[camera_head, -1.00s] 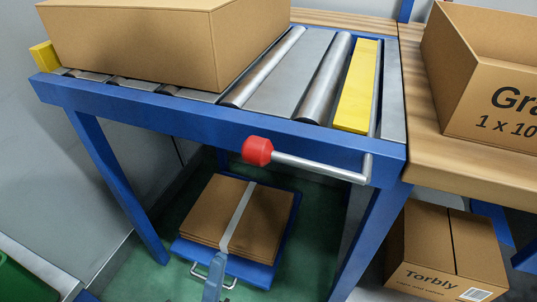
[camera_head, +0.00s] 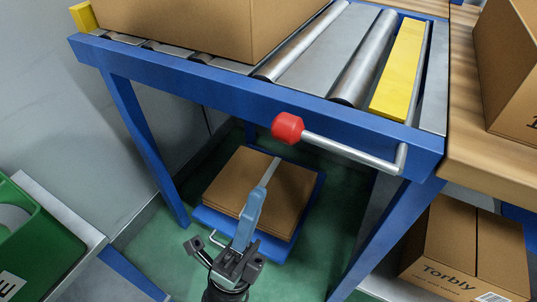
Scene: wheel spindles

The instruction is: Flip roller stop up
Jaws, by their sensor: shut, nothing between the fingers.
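The roller stop is a yellow bar (camera_head: 401,75) lying flat beside the last steel roller, at the right end of the conveyor. Its bent metal lever (camera_head: 345,150) runs along the front of the blue frame and ends in a red knob (camera_head: 287,127) at the left. The lever lies nearly level, with the knob slightly higher. My gripper (camera_head: 258,193) shows at the bottom centre with its blue fingers together and empty. It appears below and left of the knob, apart from it, in front of the cardboard stack.
A large cardboard box (camera_head: 205,28) sits on the rollers at the left. The blue conveyor frame (camera_head: 230,95) stands over a blue cart (camera_head: 275,245) with stacked cardboard (camera_head: 225,185). A Torbly box (camera_head: 455,250) is at lower right, a green crate (camera_head: 35,240) at left.

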